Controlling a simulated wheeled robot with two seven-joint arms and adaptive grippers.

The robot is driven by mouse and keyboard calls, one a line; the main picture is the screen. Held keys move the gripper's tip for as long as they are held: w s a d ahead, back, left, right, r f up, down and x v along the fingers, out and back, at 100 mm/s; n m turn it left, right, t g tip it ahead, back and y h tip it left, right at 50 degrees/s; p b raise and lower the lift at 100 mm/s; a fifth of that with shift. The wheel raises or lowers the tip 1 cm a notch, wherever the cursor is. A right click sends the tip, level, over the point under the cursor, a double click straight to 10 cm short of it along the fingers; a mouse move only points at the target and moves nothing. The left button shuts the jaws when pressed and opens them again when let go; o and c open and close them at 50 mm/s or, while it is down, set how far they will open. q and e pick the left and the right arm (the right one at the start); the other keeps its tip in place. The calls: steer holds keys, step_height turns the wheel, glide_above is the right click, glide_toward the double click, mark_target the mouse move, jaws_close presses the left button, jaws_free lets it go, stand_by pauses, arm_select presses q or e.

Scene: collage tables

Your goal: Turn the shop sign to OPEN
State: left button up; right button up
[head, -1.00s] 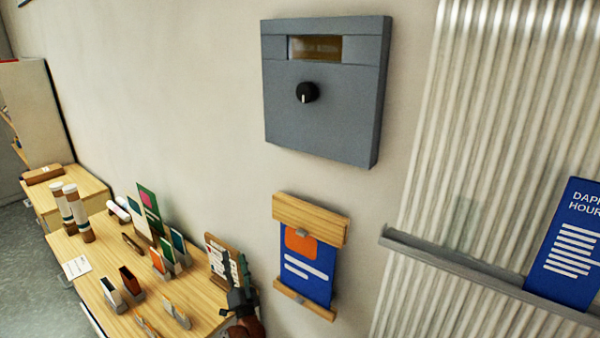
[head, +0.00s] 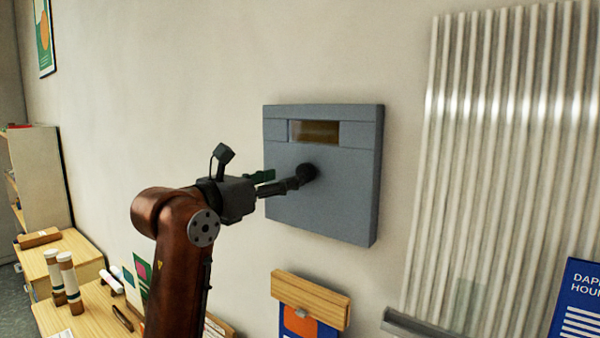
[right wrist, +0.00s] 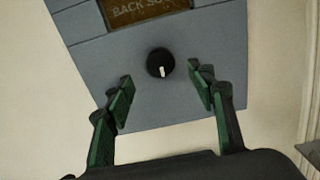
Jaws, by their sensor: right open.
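The shop sign is a grey wall-mounted box (head: 330,218) with a small window (head: 315,131) near its top. In the right wrist view the window (right wrist: 140,9) shows part of the words "BACK SO...". A round black knob (right wrist: 160,63) with a white pointer mark sits below the window; the mark points down in that view. The knob also shows in the head view (head: 309,172). My right gripper (right wrist: 160,88) is open, its green-padded fingers apart and pointing at the box, with the knob between and beyond the tips. Contact is not visible. My left gripper is not in view.
A wooden-railed poster (head: 312,299) hangs below the box. Corrugated panelling (head: 500,160) and a blue hours board (head: 580,305) stand at the right. A wooden table (head: 85,305) with rolls and cards is at the lower left.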

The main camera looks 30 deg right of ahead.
mark_target(303, 171)
steer(key=p+x, duration=0.2)
steer(key=x, duration=0.5)
steer(key=shift+w+d, duration=0.15)
steer(key=shift+d, duration=0.15)
steer(key=c, duration=1.1)
